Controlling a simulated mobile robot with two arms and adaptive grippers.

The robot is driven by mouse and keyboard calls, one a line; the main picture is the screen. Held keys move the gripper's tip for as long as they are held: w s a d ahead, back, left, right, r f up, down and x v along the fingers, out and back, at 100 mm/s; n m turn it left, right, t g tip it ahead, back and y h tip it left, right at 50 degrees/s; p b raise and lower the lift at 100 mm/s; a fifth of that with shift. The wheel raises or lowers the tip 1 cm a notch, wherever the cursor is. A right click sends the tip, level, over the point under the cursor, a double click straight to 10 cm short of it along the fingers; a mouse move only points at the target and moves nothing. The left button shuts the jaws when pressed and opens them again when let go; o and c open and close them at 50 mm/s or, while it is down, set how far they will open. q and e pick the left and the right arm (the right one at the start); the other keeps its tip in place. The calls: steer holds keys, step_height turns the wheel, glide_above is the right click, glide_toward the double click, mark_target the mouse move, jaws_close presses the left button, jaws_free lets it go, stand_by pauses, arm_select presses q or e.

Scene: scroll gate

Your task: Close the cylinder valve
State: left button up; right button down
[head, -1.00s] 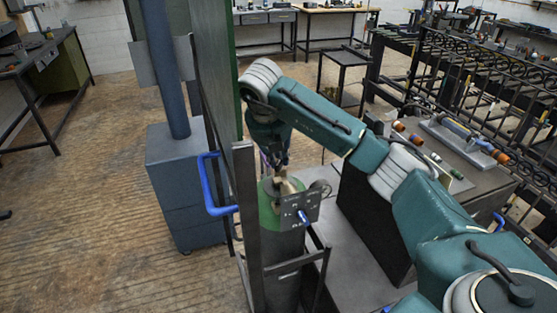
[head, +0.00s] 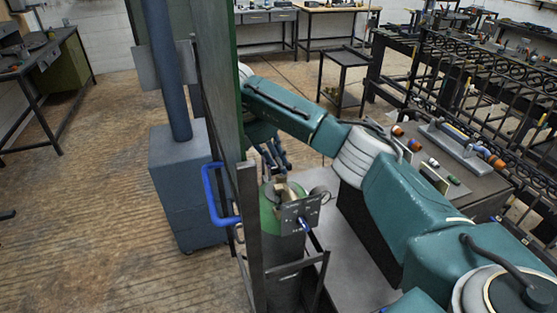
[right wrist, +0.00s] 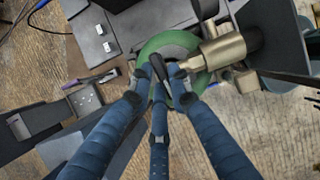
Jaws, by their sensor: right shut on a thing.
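The gas cylinder (head: 269,220) has a green shoulder and stands upright in a dark metal stand. Its brass valve (head: 283,192) is on top, with a gauge and a dark plate with small marks beside it. In the right wrist view the brass valve body (right wrist: 222,50) lies right of the fingertips, over the green shoulder (right wrist: 165,42). My right gripper (head: 274,172) comes from above and behind the panel edge. In the right wrist view its three blue fingers (right wrist: 160,75) close in at the valve's end; the gripped part is mostly hidden by them. My left gripper is not in view.
A tall green panel (head: 215,80) with a blue handle (head: 215,197) stands just left of the cylinder. A grey cabinet (head: 182,190) is behind it. A workbench (head: 485,200) with tools is at the right.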

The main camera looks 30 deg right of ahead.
steer(key=shift+w+d+r+m, duration=0.1)
steer(key=shift+r+m, duration=0.05)
steer(key=shift+m, duration=0.35)
steer(key=c, duration=1.6)
jaws_free()
step_height(320, 180, up, 10)
steer(key=shift+f, duration=0.1)
